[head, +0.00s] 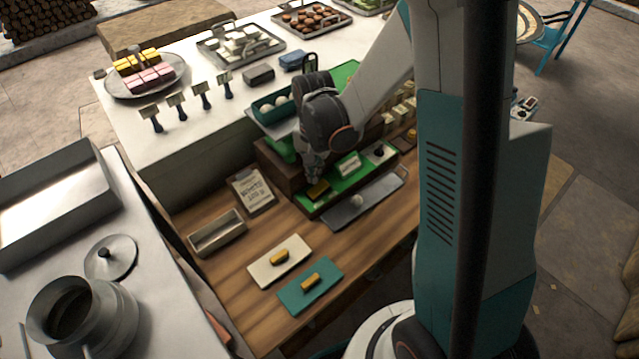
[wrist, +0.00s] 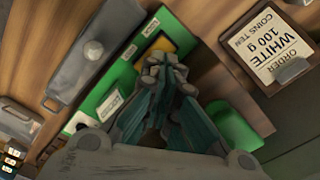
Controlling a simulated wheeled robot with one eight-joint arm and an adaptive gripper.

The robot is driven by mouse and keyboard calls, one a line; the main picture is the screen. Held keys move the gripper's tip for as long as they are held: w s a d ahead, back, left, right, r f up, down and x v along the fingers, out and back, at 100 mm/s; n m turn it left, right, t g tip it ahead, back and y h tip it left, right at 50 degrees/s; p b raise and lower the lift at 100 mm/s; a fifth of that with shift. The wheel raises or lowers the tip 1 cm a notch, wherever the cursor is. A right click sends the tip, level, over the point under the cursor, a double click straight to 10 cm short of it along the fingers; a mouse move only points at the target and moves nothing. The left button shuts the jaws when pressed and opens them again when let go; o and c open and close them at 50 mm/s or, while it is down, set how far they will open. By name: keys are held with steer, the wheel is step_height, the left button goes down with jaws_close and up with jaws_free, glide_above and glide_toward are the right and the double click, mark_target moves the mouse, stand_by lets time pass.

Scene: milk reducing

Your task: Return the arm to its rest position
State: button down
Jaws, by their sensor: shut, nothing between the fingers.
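My gripper (wrist: 163,68) is shut and empty in the wrist view, with its fingertips together beside the green tray (wrist: 112,98). In the head view my gripper (head: 314,176) points down over the left end of the green tray (head: 343,187), close to a yellow block (head: 318,190). I cannot tell whether it touches anything there. My arm (head: 378,90) reaches out from my column and is bent down at the wrist. My wrist partly hides the teal bin (head: 262,112) behind it.
An order card (head: 251,190) and an empty metal tray (head: 217,233) lie left of my gripper. A grey tray (head: 375,197) with a white lump is in front. A white board (head: 262,268) and a teal board (head: 293,297) each hold a yellow bar. A pot (head: 75,310) stands at lower left.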

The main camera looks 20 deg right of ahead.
steer(key=shift+r+p, duration=0.3)
steer(key=shift+r, duration=0.35)
steer(key=s+r+n+t+b, duration=0.2)
steer(key=s+n+t+b, duration=0.1)
steer(key=s+b, duration=0.4)
steer(key=s+r+n+t+b, duration=0.3)
steer(key=s+n+t+b, duration=0.1)
steer(key=s+b, duration=0.4)
steer(key=shift+r+n+b, duration=0.2)
steer(key=shift+n+b, duration=0.1)
steer(key=shift+n, duration=0.4)
